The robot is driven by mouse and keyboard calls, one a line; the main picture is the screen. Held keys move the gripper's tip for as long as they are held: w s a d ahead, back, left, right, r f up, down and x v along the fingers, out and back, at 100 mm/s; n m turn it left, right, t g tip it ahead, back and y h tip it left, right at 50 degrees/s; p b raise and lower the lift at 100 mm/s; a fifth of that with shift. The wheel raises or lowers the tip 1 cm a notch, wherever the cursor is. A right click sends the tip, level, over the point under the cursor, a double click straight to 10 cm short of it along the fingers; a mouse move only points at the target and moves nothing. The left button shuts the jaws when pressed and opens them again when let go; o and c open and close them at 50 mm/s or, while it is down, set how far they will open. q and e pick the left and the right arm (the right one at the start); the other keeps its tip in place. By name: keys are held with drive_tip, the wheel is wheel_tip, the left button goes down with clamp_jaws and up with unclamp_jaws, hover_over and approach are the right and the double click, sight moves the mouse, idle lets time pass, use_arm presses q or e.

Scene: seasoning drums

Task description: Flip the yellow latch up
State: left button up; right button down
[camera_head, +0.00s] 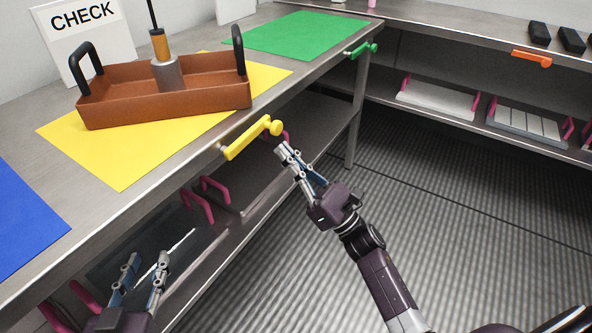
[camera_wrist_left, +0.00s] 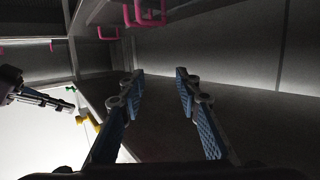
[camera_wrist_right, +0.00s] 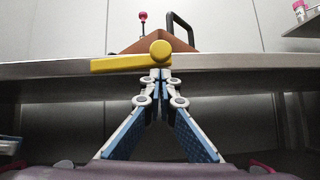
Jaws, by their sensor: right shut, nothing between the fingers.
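The yellow latch (camera_head: 252,137) is on the front edge of the table, beside the yellow mat (camera_head: 125,160). Its round knob is at its right end. In the right wrist view the latch (camera_wrist_right: 132,63) lies nearly level along the table edge. My right gripper (camera_head: 282,150) is shut and empty, with its tips just below the knob; I cannot tell whether they touch it. It also shows in the right wrist view (camera_wrist_right: 160,75). My left gripper (camera_head: 147,260) is open and empty, low by the table's front at the left. It also shows in the left wrist view (camera_wrist_left: 160,75).
A brown tray (camera_head: 165,103) with black handles stands on the yellow mat, with a grey and orange tool (camera_head: 163,60) in it. A green latch (camera_head: 361,49) and an orange latch (camera_head: 531,58) are on other edges. Pink handles (camera_head: 213,190) show on the lower shelf. Floor on the right is clear.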

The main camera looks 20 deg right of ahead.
use_arm(q)
drive_tip(key=shift+s+a+f+g, duration=0.1)
drive_tip(key=shift+s+f+g, duration=0.15)
drive_tip(key=shift+f, duration=0.3)
use_arm(e)
drive_tip(key=shift+w+r, duration=0.1)
drive_tip(key=shift+r, duration=0.55)
use_arm(q)
drive_tip(key=shift+w+r, duration=0.1)
drive_tip(key=shift+r, duration=0.1)
